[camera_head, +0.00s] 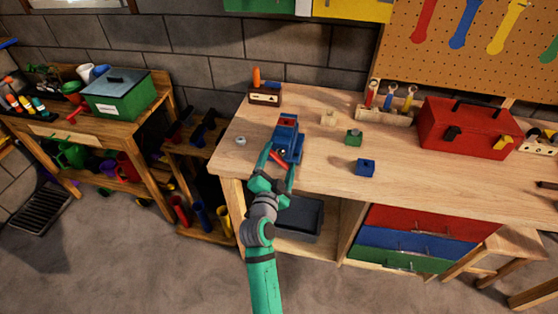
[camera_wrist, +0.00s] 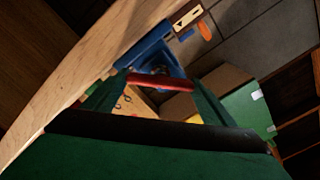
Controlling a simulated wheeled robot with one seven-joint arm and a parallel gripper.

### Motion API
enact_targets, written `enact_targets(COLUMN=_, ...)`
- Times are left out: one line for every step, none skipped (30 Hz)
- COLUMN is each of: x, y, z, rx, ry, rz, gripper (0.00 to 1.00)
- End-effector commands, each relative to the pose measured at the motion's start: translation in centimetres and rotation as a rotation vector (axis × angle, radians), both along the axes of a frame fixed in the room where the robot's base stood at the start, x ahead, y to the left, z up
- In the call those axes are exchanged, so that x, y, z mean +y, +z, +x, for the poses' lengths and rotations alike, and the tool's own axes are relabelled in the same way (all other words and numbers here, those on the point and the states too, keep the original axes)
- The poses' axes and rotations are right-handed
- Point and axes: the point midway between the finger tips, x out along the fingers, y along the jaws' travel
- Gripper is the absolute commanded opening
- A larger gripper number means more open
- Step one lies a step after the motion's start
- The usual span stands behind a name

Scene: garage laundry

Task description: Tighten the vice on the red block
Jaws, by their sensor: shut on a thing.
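The blue vice (camera_head: 287,141) stands near the left front edge of the wooden workbench (camera_head: 320,147). A small red patch at its top, likely the red block (camera_head: 287,117), sits between its jaws; I cannot tell how tightly. The vice's red handle bar (camera_head: 279,157) is at its front. My gripper (camera_head: 280,158) reaches in from the front and is shut on this handle. In the wrist view, the red handle (camera_wrist: 160,82) spans between my two fingers, with the blue vice body (camera_wrist: 150,50) just beyond. The red block is not clear there.
A grey nut (camera_head: 240,141) lies left. A red toolbox (camera_head: 467,127) stands farther right. A green box (camera_head: 118,95) stands on the left bench.

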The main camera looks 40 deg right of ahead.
Motion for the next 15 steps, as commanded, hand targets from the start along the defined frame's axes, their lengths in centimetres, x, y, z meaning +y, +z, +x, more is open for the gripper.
enact_targets(x=0.03, y=-0.12, z=-0.07, rx=0.002, ry=-0.001, rz=0.001, gripper=0.56)
enact_targets(x=0.03, y=-0.12, z=-0.07, rx=0.002, ry=-0.001, rz=0.001, gripper=0.56)
enact_targets(x=0.03, y=-0.13, z=-0.08, rx=0.002, ry=-0.001, rz=0.001, gripper=0.56)
enact_targets(x=0.04, y=-0.13, z=-0.06, rx=0.003, ry=-0.001, rz=0.0, gripper=0.56)
enact_targets(x=0.04, y=-0.13, z=-0.06, rx=0.003, ry=-0.001, rz=0.0, gripper=0.56)
enact_targets(x=0.03, y=-0.13, z=-0.08, rx=0.003, ry=-0.001, rz=0.0, gripper=0.56)
enact_targets(x=0.03, y=-0.14, z=-0.07, rx=0.003, ry=-0.001, rz=0.0, gripper=0.8)
enact_targets(x=0.03, y=-0.12, z=-0.07, rx=0.003, ry=-0.001, rz=0.0, gripper=0.88)
enact_targets(x=0.03, y=-0.11, z=-0.06, rx=0.003, ry=-0.001, rz=0.0, gripper=0.97)
enact_targets(x=0.02, y=-0.1, z=-0.05, rx=0.003, ry=-0.001, rz=0.0, gripper=0.97)
enact_targets(x=0.02, y=-0.1, z=-0.05, rx=0.003, ry=-0.001, rz=0.0, gripper=0.97)
enact_targets(x=0.01, y=-0.09, z=-0.05, rx=0.002, ry=0.0, rz=0.0, gripper=0.97)
enact_targets(x=0.01, y=-0.09, z=-0.05, rx=0.002, ry=0.0, rz=0.0, gripper=0.97)
enact_targets(x=0.01, y=-0.09, z=-0.04, rx=0.002, ry=0.0, rz=0.0, gripper=0.97)
enact_targets(x=0.02, y=-0.08, z=-0.04, rx=0.002, ry=0.0, rz=0.0, gripper=0.97)
